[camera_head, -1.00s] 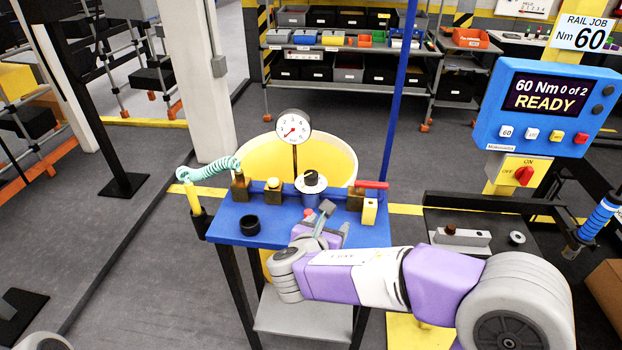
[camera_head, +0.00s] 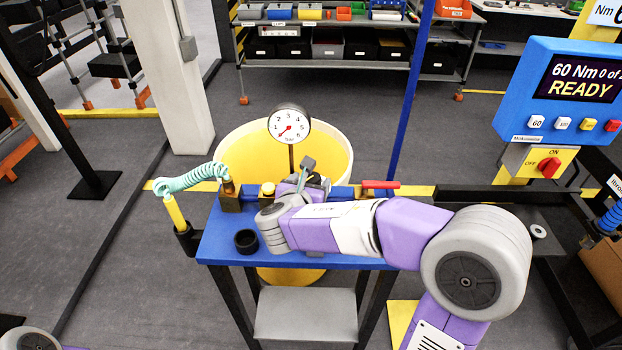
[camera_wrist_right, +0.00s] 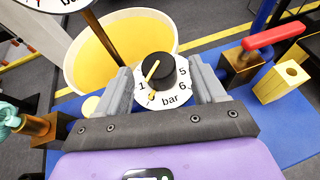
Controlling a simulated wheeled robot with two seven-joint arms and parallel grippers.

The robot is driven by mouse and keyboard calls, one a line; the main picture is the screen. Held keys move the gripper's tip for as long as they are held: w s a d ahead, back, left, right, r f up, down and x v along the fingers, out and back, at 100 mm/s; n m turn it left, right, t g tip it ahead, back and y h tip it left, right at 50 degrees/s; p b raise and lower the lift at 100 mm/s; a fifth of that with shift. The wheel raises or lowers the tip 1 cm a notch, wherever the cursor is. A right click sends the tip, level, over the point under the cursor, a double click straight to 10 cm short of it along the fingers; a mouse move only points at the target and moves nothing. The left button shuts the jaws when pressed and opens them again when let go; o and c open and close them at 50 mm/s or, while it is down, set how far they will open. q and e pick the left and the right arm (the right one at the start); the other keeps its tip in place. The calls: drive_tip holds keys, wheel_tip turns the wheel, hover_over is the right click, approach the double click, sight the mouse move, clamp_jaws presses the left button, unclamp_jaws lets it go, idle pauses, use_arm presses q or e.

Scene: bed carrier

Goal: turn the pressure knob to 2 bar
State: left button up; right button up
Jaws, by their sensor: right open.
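The pressure knob (camera_wrist_right: 159,68) is black with a yellow pointer line, on a white dial (camera_wrist_right: 172,100) marked "bar"; 1, 5 and 6 are readable, the other numbers are hidden. The pointer's exact reading is unclear. My right gripper (camera_wrist_right: 160,70) is open, its grey fingers on either side of the knob; I cannot tell whether they touch it. In the head view my right gripper (camera_head: 314,174) hides the knob. The round gauge (camera_head: 289,123) stands behind, its red needle pointing lower left, at the low end. My left gripper is not in view.
The blue bench (camera_head: 225,243) carries a black ring (camera_head: 246,241), brass fittings and a red-handled valve (camera_head: 380,184), close right of the gripper. A teal coiled hose (camera_head: 193,178) is at left. A yellow tub (camera_head: 335,150) stands behind. The READY panel (camera_head: 570,90) is at right.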

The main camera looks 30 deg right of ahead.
sight(312, 177)
drive_tip(key=shift+b+x, duration=0.3)
drive_tip(key=shift+x, duration=1.35)
drive_tip(key=shift+c, duration=0.4)
drive_tip(key=c, duration=0.9)
drive_tip(key=shift+a, duration=0.1)
drive_tip(key=shift+m+g+h+p, duration=0.7)
drive_tip(key=shift+m+g+p, duration=0.2)
drive_tip(key=shift+g+p, duration=0.1)
drive_tip(key=m+g+h+p, duration=0.1)
drive_tip(key=m+g+p, duration=0.4)
drive_tip(key=p, duration=0.1)
drive_tip(key=m+g+h+p, duration=0.1)
drive_tip(key=m+g+p, duration=0.3)
drive_tip(key=g+p, duration=0.1)
drive_tip(key=shift+w+r+m+g+h+p, duration=0.15)
drive_tip(key=shift+m+g+h+p, duration=0.2)
drive_tip(key=shift+p, duration=0.5)
drive_tip(key=shift+m+g+y+p, duration=0.75)
drive_tip(key=shift+m+g+p, duration=0.8)
drive_tip(key=shift+m+g, duration=0.15)
drive_tip(key=shift+g, duration=0.25)
